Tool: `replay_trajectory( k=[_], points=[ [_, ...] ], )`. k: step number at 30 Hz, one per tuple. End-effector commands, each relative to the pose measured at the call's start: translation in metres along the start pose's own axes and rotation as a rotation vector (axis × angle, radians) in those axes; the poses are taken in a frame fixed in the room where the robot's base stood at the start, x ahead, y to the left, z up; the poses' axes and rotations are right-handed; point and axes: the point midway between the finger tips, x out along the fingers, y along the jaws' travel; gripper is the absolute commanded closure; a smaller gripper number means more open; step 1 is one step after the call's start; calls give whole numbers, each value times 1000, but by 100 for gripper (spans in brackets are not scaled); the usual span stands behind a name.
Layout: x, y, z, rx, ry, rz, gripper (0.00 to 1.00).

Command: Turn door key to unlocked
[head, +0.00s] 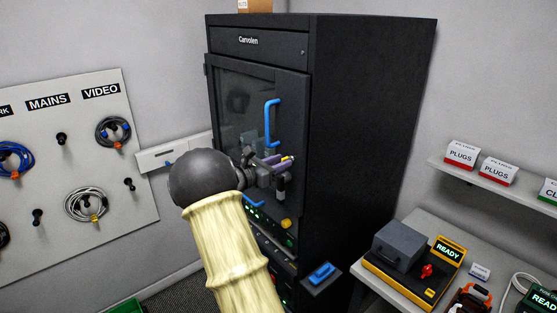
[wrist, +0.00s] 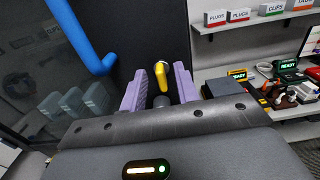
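The black cabinet (head: 365,120) has a glass door (head: 236,105) with a blue handle (head: 267,125), which also shows at the upper left in the wrist view (wrist: 80,38). A yellow door key (wrist: 155,77) sticks out from the dark door frame in the wrist view. In the head view, a small yellow part shows at my gripper (head: 280,161). My gripper has purple fingers (wrist: 159,88) spread open, one on each side of the key. The key looks tilted, and a gap shows on its right. I cannot tell whether the left finger touches it.
A cable board (head: 75,150) hangs on the left wall. A bench at right holds a yellow tester box (head: 405,275) and other devices. A shelf above (head: 500,184) carries label blocks. A blue item (head: 321,272) on a small ledge and a yellow knob (head: 286,223) are below my gripper.

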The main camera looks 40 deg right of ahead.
Motion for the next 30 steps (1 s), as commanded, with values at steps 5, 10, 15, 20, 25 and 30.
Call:
replay_trajectory(
  k=[5, 10, 15, 20, 25, 30],
  points=[
    [0, 0, 0, 0, 0, 0, 69],
    [0, 0, 0, 0, 0, 0, 97],
    [0, 0, 0, 1, 0, 0, 100],
    [0, 0, -1, 8, 0, 1, 100],
    [-1, 0, -2, 41, -1, 1, 100],
    [-1, 0, -5, 107, 0, 1, 100]
  ],
)
